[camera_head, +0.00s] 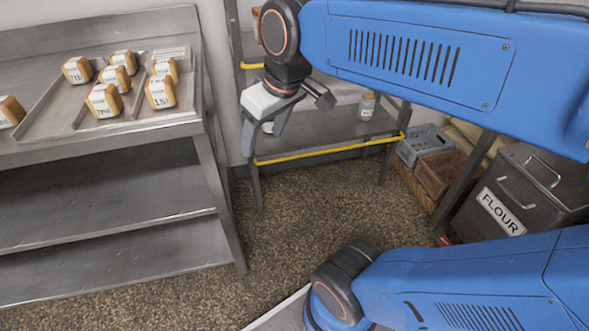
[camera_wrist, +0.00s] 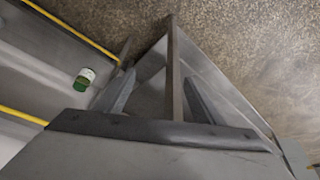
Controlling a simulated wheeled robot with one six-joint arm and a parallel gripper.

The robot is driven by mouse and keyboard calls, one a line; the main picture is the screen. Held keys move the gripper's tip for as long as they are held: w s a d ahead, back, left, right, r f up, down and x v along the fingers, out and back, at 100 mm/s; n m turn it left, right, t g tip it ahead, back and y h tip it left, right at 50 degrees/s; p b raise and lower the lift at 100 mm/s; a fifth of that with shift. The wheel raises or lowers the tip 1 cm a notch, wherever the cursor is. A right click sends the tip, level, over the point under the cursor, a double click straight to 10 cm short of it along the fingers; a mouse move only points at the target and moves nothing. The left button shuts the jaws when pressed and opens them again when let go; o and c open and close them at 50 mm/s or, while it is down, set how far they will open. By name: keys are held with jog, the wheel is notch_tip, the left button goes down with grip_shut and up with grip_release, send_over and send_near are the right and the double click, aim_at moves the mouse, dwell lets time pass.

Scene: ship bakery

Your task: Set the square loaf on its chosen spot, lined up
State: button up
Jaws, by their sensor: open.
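Several small golden loaves with white labels sit on a steel tray (camera_head: 50,110) at the left of the head view. Among them are a front loaf (camera_head: 104,101), one at its right (camera_head: 160,92) and one at the back left (camera_head: 77,70). Another loaf (camera_head: 10,112) is cut off at the left edge. I cannot tell which one is the square loaf. My gripper (camera_head: 304,112) is open and empty, to the right of the steel table and apart from the loaves. In the wrist view its two fingers (camera_wrist: 158,90) stand apart with no loaf between them.
The steel table (camera_head: 95,150) has lower shelves. A rack with yellow rails (camera_head: 330,150) stands behind my gripper, holding a jar (camera_head: 367,107). A green-and-white jar (camera_wrist: 84,79) shows in the wrist view. Crates (camera_head: 425,142) and a flour bin (camera_head: 520,190) stand right. Speckled floor lies between.

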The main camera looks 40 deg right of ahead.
jog(key=s+d+f+m+h, duration=0.1)
jog(key=s+d+f+m, duration=0.1)
jog(key=s+f, duration=0.4)
jog(key=shift+s+d+f+m, duration=0.15)
jog(key=shift+d+f+m, duration=0.25)
jog(key=shift+d+f, duration=0.35)
